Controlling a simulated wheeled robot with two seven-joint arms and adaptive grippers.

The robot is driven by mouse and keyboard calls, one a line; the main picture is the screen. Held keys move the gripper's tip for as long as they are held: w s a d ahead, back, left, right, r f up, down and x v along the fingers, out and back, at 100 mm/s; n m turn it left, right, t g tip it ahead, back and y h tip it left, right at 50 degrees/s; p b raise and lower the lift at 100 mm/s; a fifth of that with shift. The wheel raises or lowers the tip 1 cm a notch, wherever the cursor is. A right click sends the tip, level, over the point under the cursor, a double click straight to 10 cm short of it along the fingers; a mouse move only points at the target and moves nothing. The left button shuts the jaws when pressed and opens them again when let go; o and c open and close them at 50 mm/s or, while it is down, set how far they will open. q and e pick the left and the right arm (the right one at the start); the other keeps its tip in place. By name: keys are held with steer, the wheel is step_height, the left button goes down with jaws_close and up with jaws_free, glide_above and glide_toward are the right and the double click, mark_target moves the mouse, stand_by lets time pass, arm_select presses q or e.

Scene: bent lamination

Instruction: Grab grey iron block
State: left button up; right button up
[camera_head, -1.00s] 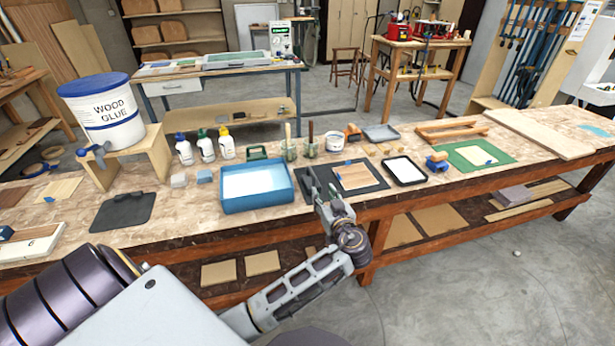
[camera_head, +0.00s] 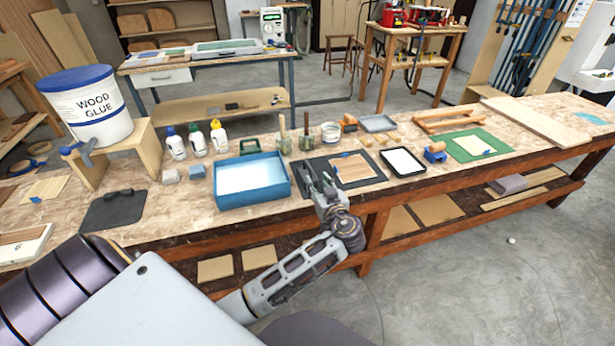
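A grey block with a slightly purple tint (camera_head: 508,184) lies on the bench's lower shelf at the right, beside thin wooden boards. It looks like the iron block, though its material is hard to tell. My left gripper (camera_head: 317,174) is at the bench's front edge, over the dark mat (camera_head: 315,165) beside the blue tray. Its fingers look apart, with nothing visible between them. It is well to the left of the grey block and higher. My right gripper is not in view.
The long bench (camera_head: 420,194) carries a blue tray (camera_head: 250,199), a black-rimmed tray (camera_head: 403,162), a green mat (camera_head: 487,157), glue bottles and a wood glue bucket (camera_head: 97,112).

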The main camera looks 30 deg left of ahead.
mark_target(309, 168)
arm_select(q)
steer(key=x, duration=0.6)
steer(key=shift+w+a, duration=0.15)
steer(key=shift+a, duration=0.1)
steer(key=shift+w+a, duration=0.3)
steer(key=shift+a, duration=0.1)
steer(key=shift+x, duration=2.3)
steer(key=shift+w+a+f, duration=0.15)
steer(key=shift+w+f, duration=0.05)
steer(key=shift+w, duration=0.05)
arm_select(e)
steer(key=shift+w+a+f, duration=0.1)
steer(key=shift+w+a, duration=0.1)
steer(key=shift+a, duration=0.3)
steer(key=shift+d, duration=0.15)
